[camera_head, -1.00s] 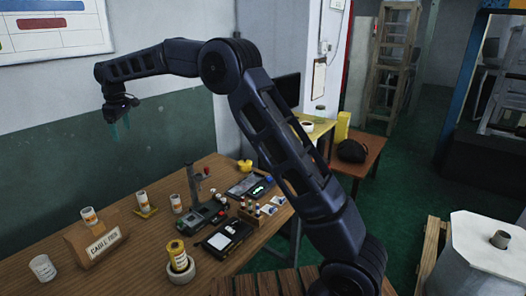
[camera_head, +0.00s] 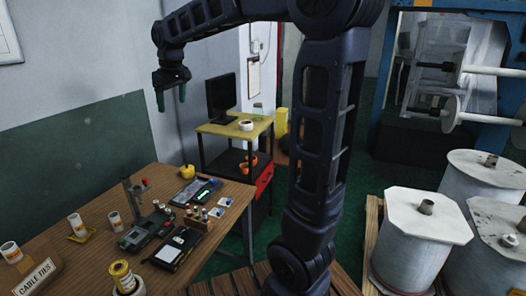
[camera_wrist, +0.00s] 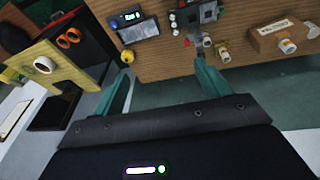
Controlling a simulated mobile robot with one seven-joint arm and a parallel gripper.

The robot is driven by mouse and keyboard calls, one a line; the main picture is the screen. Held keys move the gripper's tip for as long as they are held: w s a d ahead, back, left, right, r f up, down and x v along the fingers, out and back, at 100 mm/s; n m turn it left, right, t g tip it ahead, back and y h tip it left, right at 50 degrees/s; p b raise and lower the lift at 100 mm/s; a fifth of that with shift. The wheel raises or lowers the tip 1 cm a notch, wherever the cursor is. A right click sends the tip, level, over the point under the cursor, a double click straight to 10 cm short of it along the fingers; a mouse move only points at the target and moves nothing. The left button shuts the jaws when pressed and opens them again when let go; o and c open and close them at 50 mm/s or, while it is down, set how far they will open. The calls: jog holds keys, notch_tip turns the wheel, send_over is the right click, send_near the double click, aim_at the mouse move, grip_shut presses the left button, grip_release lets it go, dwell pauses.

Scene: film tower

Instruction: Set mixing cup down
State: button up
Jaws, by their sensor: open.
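My gripper (camera_head: 171,97) is raised high near the wall, beyond the far edge of the wooden bench (camera_head: 75,262). In the wrist view my gripper (camera_wrist: 163,78) shows two teal fingers spread apart with nothing between them. Several small white cups or jars with orange labels stand on the bench, one near the middle (camera_head: 115,221), one on a yellow tray (camera_head: 76,224) and one at the left (camera_head: 10,252). I cannot tell which, if any, is the mixing cup. A yellow container (camera_head: 121,274) sits in a pale round holder at the front.
The bench also holds a stand (camera_head: 135,200), a black device (camera_head: 172,248), a bottle rack (camera_head: 200,222) and a CABLE TIES box (camera_head: 36,278). A yellow-topped cart (camera_head: 225,129) with a monitor (camera_head: 221,96) stands behind. Large white spools (camera_head: 412,235) stand at the right.

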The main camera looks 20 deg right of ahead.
jog(key=s+d+f+m, duration=0.3)
jog(key=s+d+m, duration=0.1)
jog(key=s+d, duration=0.85)
jog(key=s+d+f+m+t+h, duration=0.1)
jog(key=s+d+f+m, duration=0.3)
jog(key=s+d+f, duration=0.4)
jog(key=s+d, duration=0.1)
jog(key=s, duration=0.3)
jog(key=shift+d+f+t, duration=0.3)
jog(key=shift+d+f, duration=0.1)
jog(key=shift+s, duration=0.1)
